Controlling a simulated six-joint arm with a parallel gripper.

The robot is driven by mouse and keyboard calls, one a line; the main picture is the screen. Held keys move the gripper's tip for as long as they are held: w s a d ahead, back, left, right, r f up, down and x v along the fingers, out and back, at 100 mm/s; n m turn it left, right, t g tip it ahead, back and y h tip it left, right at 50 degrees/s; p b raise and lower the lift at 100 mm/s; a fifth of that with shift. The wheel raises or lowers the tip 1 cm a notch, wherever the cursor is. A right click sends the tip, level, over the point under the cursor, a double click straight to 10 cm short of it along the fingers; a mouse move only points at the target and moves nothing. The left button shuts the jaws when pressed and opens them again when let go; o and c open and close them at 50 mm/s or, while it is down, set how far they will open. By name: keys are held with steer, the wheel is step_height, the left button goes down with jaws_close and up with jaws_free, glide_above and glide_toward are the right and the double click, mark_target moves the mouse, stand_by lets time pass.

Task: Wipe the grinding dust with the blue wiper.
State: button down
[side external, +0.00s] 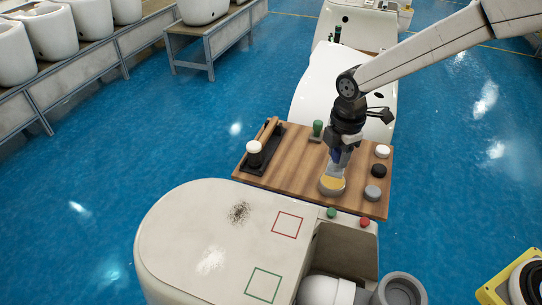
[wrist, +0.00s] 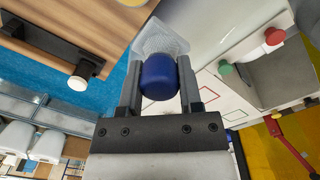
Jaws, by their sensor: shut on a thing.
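My gripper (wrist: 158,88) is shut on the blue handle of the blue wiper (wrist: 160,78). A pale, translucent pad (wrist: 163,38) shows beyond the handle in the wrist view. In the side view my gripper (side external: 337,158) is over the right part of the wooden board, just above a round yellow-and-white piece (side external: 332,185); I cannot tell whether they touch. On the white ceramic body (side external: 175,225), a patch of dark specks (side external: 240,212) lies left of the red square outline. A whitish patch (side external: 210,260) lies nearer the front; it may be dust or glare.
The wooden board (side external: 285,165) carries a black tray with a white-topped tool (side external: 255,148), a green-handled tool (side external: 317,128), and white, black and grey discs (side external: 373,192) at right. Green (side external: 331,213) and red (side external: 365,222) buttons stand at its front.

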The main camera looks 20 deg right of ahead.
steer(key=c, duration=0.9)
jaws_free()
jaws_close()
steer(key=s+a+r+n, duration=0.15)
steer(key=a+n, duration=0.35)
steer(key=a, duration=1.3)
steer(key=s+a+r+n, duration=0.1)
steer(key=s+a+n, duration=0.1)
steer(key=s+a, duration=0.3)
steer(key=s+a+r+n, duration=0.2)
steer(key=s+a, duration=0.3)
steer(key=a, duration=0.7)
steer(key=shift+r, duration=0.2)
